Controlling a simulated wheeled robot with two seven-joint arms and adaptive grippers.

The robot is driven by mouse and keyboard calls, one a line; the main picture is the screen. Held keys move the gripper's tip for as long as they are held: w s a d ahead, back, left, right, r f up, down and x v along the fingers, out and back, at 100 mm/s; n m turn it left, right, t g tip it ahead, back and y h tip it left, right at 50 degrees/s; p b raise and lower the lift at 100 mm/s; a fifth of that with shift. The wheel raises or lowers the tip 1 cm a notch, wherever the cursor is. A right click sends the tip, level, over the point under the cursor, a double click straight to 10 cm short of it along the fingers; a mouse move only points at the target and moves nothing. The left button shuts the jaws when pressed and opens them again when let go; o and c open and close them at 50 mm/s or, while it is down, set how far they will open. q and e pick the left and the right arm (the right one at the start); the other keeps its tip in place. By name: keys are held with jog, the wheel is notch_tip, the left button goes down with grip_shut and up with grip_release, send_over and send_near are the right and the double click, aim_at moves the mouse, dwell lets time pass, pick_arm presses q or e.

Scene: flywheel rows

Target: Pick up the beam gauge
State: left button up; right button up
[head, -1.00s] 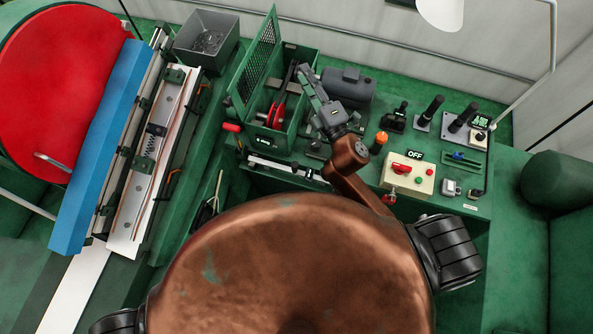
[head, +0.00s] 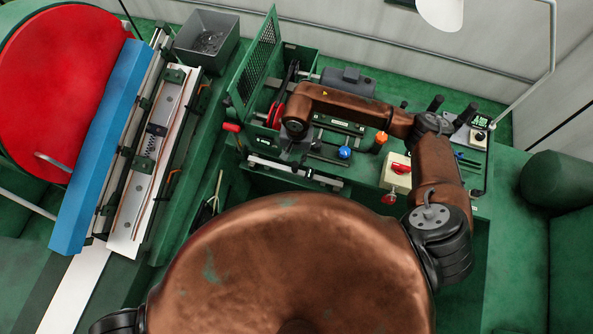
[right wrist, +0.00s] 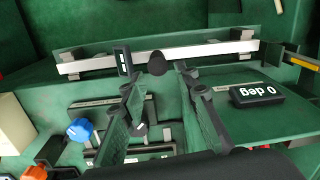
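The beam gauge (head: 295,172) appears to be the long silver bar with dark fittings lying along the bench's front edge in the head view. In the right wrist view the silver bar (right wrist: 205,49) runs across the top, with a small dark display block and a round black knob (right wrist: 157,63) on it. My right gripper (right wrist: 156,82) is open, its two fingers apart with nothing between them; the knob shows just beyond the gap. In the head view this gripper (head: 292,150) is mostly hidden under my forearm, just behind the bar. My left gripper is not in view.
A green mesh-doored cabinet (head: 257,62) with a red wheel stands behind my gripper. A blue knob (head: 345,152), an orange knob (head: 380,138) and a control box (head: 394,172) are to the right.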

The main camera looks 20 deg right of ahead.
aim_at(295, 164)
jog(key=shift+d+f, duration=0.35)
jog(key=shift+f, duration=0.05)
jog(key=f, duration=0.2)
jog(key=f+p, duration=0.1)
jog(key=f, duration=0.1)
jog(key=a+f, duration=0.1)
jog(key=f, duration=0.1)
jog(key=shift+s+p, duration=0.2)
jog(key=shift+p, duration=0.1)
jog(key=shift+d+f, duration=0.1)
jog(key=shift+f, duration=0.4)
jog(key=shift+c, duration=0.7)
grip_shut()
